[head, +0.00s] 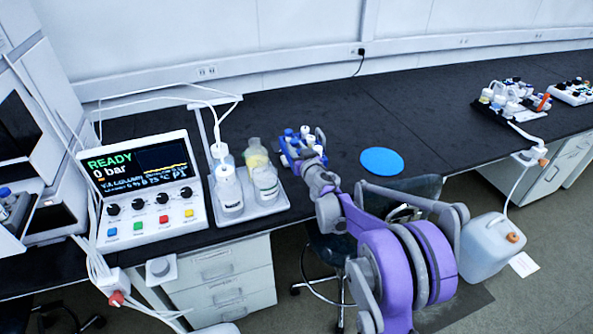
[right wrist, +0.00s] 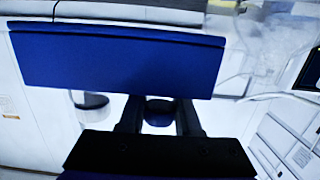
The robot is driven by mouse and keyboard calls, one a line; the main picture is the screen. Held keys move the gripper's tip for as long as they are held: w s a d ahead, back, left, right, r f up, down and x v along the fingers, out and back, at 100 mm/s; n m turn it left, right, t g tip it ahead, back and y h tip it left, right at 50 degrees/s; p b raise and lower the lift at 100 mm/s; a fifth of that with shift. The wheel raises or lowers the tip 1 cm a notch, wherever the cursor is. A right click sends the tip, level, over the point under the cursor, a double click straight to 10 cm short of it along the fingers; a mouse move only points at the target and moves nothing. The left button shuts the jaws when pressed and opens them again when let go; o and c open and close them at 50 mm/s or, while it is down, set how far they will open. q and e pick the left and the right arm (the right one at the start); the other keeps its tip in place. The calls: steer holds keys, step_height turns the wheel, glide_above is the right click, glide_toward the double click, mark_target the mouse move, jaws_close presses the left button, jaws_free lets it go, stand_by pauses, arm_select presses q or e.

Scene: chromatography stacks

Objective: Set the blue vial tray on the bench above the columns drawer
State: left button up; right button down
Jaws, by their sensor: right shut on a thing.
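The blue vial tray (head: 287,152) holds several white-capped and blue-capped vials. In the head view it is over the black bench (head: 330,108), just right of the white bottle tray. Whether it touches the bench, I cannot tell. My right gripper (head: 312,165) is shut on the tray at its near right side; the arm partly hides the grip. In the right wrist view a large blue panel (right wrist: 115,60), apparently the tray, lies across my fingers (right wrist: 158,112). A white drawer unit (head: 222,275) stands under the bench at left; I cannot read its labels. My left gripper is not in view.
A white tray (head: 262,211) with bottles and a controller reading READY (head: 145,190) stand to the left. A round blue mat (head: 382,161) lies to the right on the bench. A stool and a white jug (head: 488,247) are in front. Bare bench lies behind.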

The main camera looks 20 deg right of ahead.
step_height(320, 180, down, 6)
steer(key=b, duration=0.4)
steer(key=shift+s+f, duration=0.15)
steer(key=shift+f, duration=0.05)
steer(key=shift+f+b, duration=0.35)
steer(key=shift+f, duration=3.1)
steer(key=shift+f+b, duration=0.5)
steer(key=c, duration=0.5)
jaws_free()
steer(key=shift+s, duration=0.1)
